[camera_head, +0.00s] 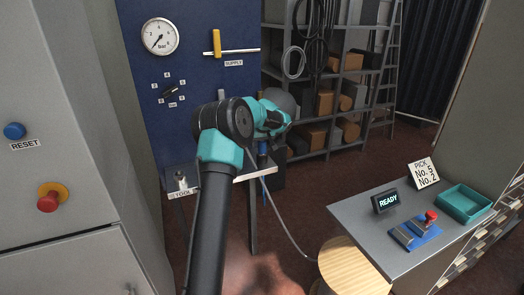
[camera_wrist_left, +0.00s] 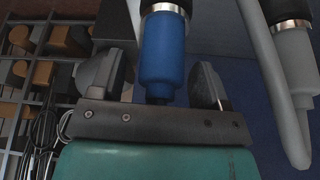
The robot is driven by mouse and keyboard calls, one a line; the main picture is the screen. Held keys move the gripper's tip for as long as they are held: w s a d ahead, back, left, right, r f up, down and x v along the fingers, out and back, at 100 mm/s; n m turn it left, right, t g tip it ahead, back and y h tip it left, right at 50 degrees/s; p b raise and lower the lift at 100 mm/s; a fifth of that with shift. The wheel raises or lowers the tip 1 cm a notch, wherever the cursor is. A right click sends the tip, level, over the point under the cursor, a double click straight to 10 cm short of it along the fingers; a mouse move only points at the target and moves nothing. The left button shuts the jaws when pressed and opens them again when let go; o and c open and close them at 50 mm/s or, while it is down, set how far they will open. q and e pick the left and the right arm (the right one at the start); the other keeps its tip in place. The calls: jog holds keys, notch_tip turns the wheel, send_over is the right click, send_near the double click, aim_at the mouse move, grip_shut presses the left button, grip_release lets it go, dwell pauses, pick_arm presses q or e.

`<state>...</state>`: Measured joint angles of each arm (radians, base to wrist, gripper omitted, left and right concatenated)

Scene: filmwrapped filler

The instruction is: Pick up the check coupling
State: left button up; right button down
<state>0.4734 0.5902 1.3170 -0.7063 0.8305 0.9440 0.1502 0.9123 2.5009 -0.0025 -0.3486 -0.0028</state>
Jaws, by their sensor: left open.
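A blue coupling (camera_wrist_left: 165,55) with a metal collar shows in the left wrist view between the fingers of my left gripper (camera_wrist_left: 155,85). The gripper is open, with a finger on each side and visible gaps to the coupling. A grey coupling (camera_wrist_left: 293,55) with a metal collar is at the right of that view, outside the fingers. In the head view, a small blue part (camera_head: 262,148) shows below my left wrist; the wrist hides most of the area and the fingertips. No label shows which one is the check coupling. My right gripper is not in view.
A metal ledge (camera_head: 225,176) labelled TOOL holds a small metal piece (camera_head: 180,181). Behind it is a blue panel (camera_head: 150,110) with a gauge. At right, a grey desk (camera_head: 365,225) holds a READY display, a teal tray (camera_head: 465,203) and a red button. Loaded shelves stand behind.

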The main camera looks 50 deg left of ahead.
pick_arm(q)
jog(key=shift+c, duration=0.4)
jog(key=c, duration=1)
jog(key=shift+r, duration=0.2)
jog(key=shift+r, duration=1.7)
jog(key=s+d, duration=0.3)
jog(key=d, duration=0.1)
jog(key=s+d+r, duration=0.1)
jog(key=s+d, duration=0.6)
jog(key=d, duration=0.1)
jog(key=shift+s+r, duration=0.15)
jog(key=shift+s, duration=0.15)
